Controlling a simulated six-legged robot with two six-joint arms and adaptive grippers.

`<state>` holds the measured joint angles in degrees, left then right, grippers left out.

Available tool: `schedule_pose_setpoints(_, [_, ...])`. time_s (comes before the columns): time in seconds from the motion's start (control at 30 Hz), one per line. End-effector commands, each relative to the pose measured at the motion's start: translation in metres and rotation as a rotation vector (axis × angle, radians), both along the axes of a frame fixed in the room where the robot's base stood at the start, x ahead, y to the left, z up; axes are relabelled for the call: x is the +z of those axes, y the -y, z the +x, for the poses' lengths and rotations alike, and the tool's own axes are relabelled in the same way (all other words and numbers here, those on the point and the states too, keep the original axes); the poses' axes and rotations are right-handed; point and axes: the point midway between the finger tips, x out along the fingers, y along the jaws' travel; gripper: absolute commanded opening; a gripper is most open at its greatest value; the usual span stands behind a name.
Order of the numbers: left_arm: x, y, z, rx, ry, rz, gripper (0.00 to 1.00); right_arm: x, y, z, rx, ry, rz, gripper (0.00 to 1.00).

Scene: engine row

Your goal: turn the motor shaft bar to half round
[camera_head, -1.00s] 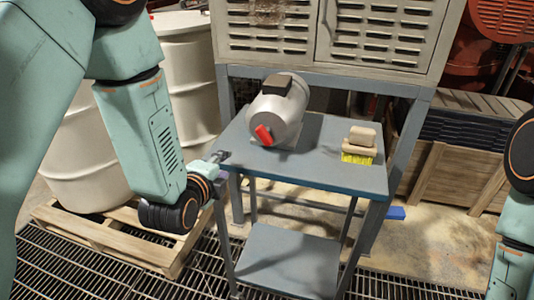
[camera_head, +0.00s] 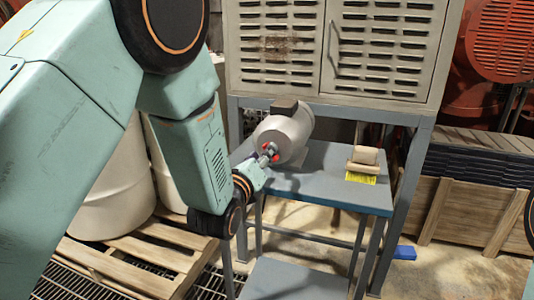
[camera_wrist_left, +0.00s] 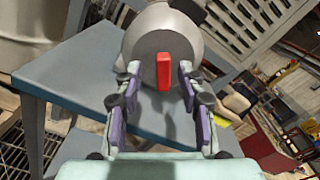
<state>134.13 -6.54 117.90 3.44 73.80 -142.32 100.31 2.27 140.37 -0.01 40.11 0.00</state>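The grey motor (camera_head: 288,130) stands on the blue-grey table (camera_head: 325,185). Its red shaft bar (camera_head: 275,154) is on the near end face. In the left wrist view the bar (camera_wrist_left: 163,72) stands about upright, between the fingers and apart from both. My left gripper (camera_head: 268,157) is at the motor's near end, and in the left wrist view (camera_wrist_left: 161,85) its two fingers are spread to either side of the bar. In the head view the gripper partly hides the bar. My right gripper is out of view.
A brush with yellow bristles (camera_head: 362,165) stands on the table to the right of the motor. A grey cabinet (camera_head: 395,60) rises behind the table. A white drum (camera_head: 105,205) on a wooden pallet (camera_head: 135,255) is at left. A wooden crate (camera_head: 470,212) is at right.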

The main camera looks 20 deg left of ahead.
Motion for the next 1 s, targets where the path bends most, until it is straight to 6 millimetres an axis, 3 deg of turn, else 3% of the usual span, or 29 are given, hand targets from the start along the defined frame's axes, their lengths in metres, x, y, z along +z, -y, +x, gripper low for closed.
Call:
schedule_pose_setpoints(0.1, [-0.001, 0.001, 0.017, -0.001, 0.002, 0.0, 0.4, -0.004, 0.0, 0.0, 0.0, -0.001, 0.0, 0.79])
schedule_pose_setpoints(0.3, [-0.001, 0.003, 0.033, -0.001, -0.002, -0.001, 0.4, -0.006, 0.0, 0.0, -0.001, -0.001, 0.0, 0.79])
schedule_pose_setpoints(0.67, [0.0, 0.005, 0.035, -0.002, -0.001, -0.001, 0.4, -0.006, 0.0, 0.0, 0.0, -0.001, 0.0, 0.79])
schedule_pose_setpoints(1.0, [0.0, 0.004, 0.035, -0.001, -0.002, -0.001, 0.11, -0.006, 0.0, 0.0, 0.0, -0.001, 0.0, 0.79])
